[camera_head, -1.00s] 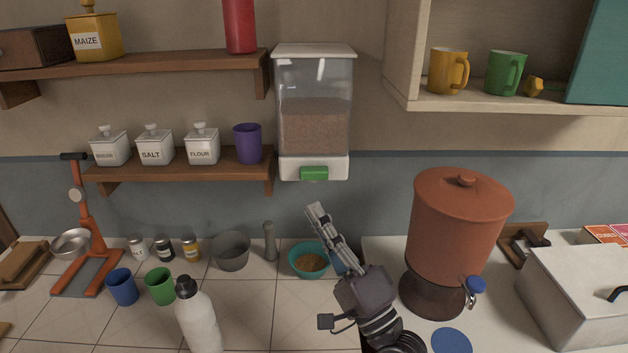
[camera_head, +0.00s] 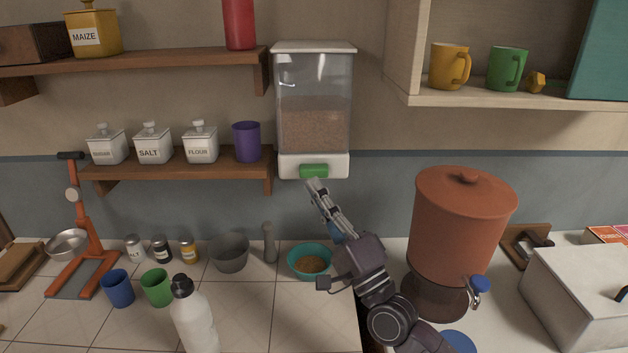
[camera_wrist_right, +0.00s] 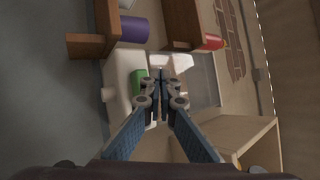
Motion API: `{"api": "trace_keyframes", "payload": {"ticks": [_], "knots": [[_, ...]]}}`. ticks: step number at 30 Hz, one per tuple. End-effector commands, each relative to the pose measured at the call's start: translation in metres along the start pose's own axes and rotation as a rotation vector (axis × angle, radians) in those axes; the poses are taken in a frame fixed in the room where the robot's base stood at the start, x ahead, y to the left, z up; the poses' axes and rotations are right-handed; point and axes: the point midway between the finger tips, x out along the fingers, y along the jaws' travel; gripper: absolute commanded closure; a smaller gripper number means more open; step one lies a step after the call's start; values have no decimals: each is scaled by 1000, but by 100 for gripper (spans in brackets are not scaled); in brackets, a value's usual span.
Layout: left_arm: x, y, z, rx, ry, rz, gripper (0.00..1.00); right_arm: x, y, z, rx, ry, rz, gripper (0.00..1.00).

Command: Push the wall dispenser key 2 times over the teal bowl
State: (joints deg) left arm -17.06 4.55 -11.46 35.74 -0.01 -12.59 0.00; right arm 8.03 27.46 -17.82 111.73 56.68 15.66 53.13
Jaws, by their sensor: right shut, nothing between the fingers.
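The wall dispenser (camera_head: 313,85) hangs on the wall, its clear hopper partly filled with brown grain. Its green key (camera_head: 314,171) is at the front of the white base. The teal bowl (camera_head: 325,252) stands on the counter below and holds some brown grain. My right gripper (camera_head: 314,184) is shut and empty, its tips just below the key in the head view. In the right wrist view the shut fingers (camera_wrist_right: 162,76) point at the dispenser, beside the green key (camera_wrist_right: 139,84); I cannot tell whether they touch it. My left gripper is not in view.
A grey bowl (camera_head: 229,252) and a pestle (camera_head: 270,243) stand left of the teal bowl. A large terracotta container (camera_head: 459,225) stands to the right. A shelf with a purple cup (camera_head: 247,142) is left of the dispenser; an open cabinet (camera_head: 401,45) is right.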

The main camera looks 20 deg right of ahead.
Motion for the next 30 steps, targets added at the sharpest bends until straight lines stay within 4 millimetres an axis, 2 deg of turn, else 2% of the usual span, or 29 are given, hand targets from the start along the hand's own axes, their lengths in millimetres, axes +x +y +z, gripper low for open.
{"api": "trace_keyframes", "payload": {"ticks": [9,30], "knots": [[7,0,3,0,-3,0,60,10,7,-8,0,0,0,100],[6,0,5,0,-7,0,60,10,7,-8,0,0,0,100]]}}
